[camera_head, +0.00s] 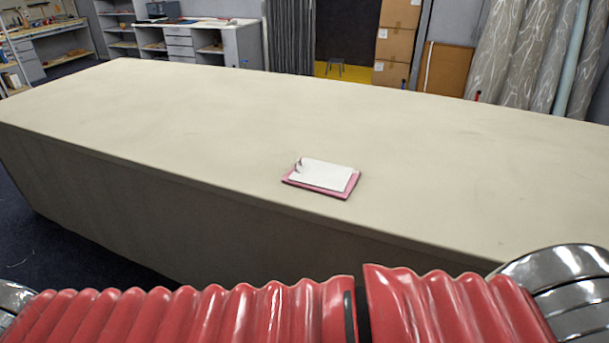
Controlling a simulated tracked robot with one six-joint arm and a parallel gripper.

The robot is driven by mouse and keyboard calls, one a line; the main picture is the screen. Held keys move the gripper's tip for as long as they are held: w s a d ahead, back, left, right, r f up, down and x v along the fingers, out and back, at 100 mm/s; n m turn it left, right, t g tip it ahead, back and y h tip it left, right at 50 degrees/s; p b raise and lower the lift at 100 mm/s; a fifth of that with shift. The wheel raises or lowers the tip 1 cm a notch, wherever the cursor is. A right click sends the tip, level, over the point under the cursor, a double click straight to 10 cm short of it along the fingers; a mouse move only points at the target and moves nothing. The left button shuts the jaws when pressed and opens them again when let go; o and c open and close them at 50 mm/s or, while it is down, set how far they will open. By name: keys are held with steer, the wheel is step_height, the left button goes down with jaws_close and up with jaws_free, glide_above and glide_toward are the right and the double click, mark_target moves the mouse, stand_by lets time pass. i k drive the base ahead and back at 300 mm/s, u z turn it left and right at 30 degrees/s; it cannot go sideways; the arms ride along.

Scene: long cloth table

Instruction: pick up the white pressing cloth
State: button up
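A small white folded cloth (327,174) lies flat on top of a pink pad (348,191) on the long table (200,120). The pad has a dark lower edge and sits close to the table's near edge, right of the picture's middle. The pad shows as a border around the white cloth. A small dark mark or curl shows at the white cloth's left corner. My gripper is not in view. Red ribbed parts of my own body cross the bottom of the picture, apart from the cloth.
The rest of the tabletop is bare. Behind it stand a grey cabinet (240,45), stacked cardboard boxes (396,45) and tall patterned rolls (520,55) at the right.

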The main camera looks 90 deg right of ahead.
mark_target(334, 177)
steer(key=i, duration=1.15)
steer(key=z, duration=2.55)
steer(key=i, duration=0.2)
steer(key=z, duration=0.05)
